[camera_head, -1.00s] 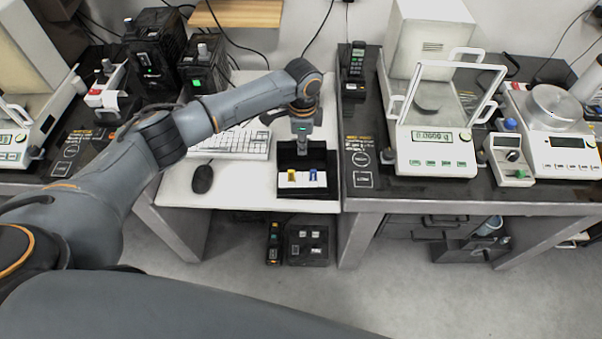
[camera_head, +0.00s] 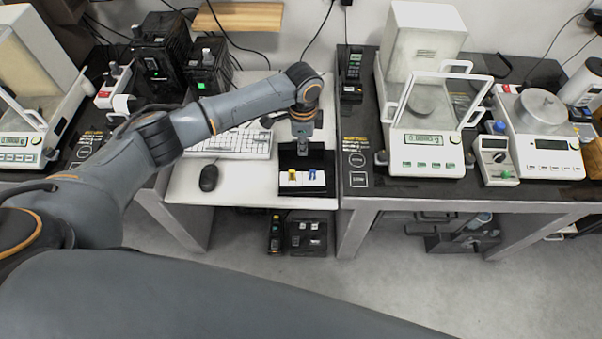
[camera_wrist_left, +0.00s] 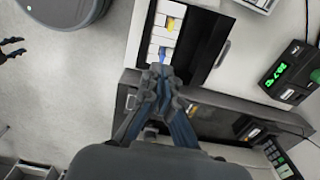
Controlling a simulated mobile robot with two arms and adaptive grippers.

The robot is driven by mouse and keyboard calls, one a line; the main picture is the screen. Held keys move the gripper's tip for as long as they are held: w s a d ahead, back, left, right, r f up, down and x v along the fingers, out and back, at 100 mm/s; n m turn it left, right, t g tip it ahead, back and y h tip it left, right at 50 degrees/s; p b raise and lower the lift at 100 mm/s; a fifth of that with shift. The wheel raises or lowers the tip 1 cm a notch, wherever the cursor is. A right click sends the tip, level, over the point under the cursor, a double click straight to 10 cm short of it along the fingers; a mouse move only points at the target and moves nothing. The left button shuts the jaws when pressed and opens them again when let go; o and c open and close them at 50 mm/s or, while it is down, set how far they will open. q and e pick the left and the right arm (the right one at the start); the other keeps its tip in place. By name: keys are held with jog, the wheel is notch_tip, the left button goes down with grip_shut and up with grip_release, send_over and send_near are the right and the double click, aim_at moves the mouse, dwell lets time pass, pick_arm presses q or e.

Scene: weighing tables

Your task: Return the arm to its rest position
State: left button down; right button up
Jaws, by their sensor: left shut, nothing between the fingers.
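My left arm reaches in from the left over the white desk (camera_head: 235,180). Its gripper (camera_head: 302,152) points down above the far part of a black tray (camera_head: 328,162) holding white blocks, one with a yellow top (camera_head: 292,175) and one with a blue top (camera_head: 312,174). In the left wrist view the left gripper's fingers (camera_wrist_left: 161,72) are together with nothing between them. They appear just beside the blue piece (camera_wrist_left: 162,54); the height gap cannot be told. At that view's left edge, dark fingers (camera_wrist_left: 12,47), seemingly my right gripper, are spread apart over the floor.
A keyboard (camera_head: 232,144) and mouse (camera_head: 208,177) lie left of the tray. A balance with a glass draft shield (camera_head: 430,150) and a second scale (camera_head: 548,145) stand on the right dark table (camera_head: 365,125). Black devices (camera_head: 160,55) stand behind on the left.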

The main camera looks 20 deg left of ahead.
dwell(0.6)
pick_arm(q)
jog(key=s+d+f+n+t+h, duration=0.1)
jog(key=s+d+n+h, duration=0.1)
jog(key=s+d, duration=0.5)
jog(key=s+d+f+n+h, duration=0.15)
jog(key=s+d, duration=0.25)
jog(key=s, duration=0.5)
jog(key=s+a+r+n+t+y, duration=0.1)
jog(key=s+a+r+n+y, duration=0.1)
jog(key=s+a+n, duration=0.45)
jog(key=s+a+r+n+t+y, duration=0.1)
jog(key=s+a+r+n+t, duration=0.15)
jog(key=s+a, duration=0.55)
notch_tip(320, 180, down, 31)
jog(key=g+b, duration=0.2)
jog(key=b, duration=0.2)
jog(key=s+a+f+b, duration=0.2)
jog(key=s+f, duration=0.6)
jog(key=f, duration=0.1)
jog(key=s+a+f+g+b, duration=0.1)
jog(key=s+f, duration=0.7)
jog(key=f, duration=0.2)
jog(key=shift+s+a+b, duration=0.35)
